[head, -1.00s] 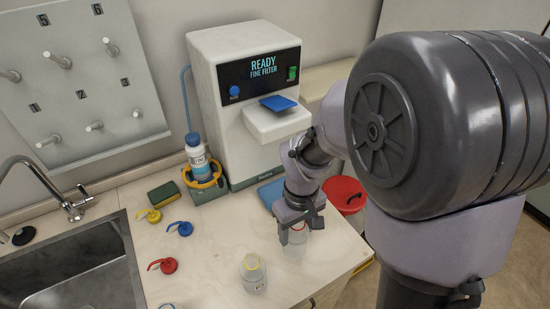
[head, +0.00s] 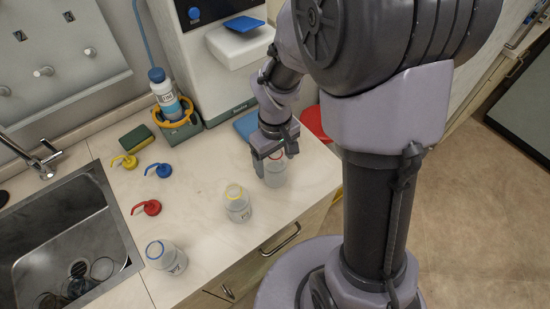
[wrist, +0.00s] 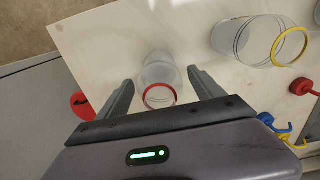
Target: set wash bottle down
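The wash bottle with the red neck ring (head: 275,176) is clear, without a cap, and stands upright on the counter near its right end. My gripper (head: 274,159) is above it, pointing down. In the wrist view my gripper (wrist: 160,88) is open, with one finger on each side of the red-ringed bottle (wrist: 158,72) and a visible gap to both. Two similar clear bottles stand to the left: one with a yellow ring (head: 238,208) and one with a blue ring (head: 165,260). Red (head: 147,207), blue (head: 159,170) and yellow (head: 125,161) spouted caps lie on the counter.
A labelled white bottle (head: 164,98) sits in a yellow-rimmed holder beside the spectrometer (head: 205,65). A sponge (head: 136,140) lies behind the caps. A sink (head: 75,240) is at left. A red bucket (head: 318,123) is beyond the counter's right end.

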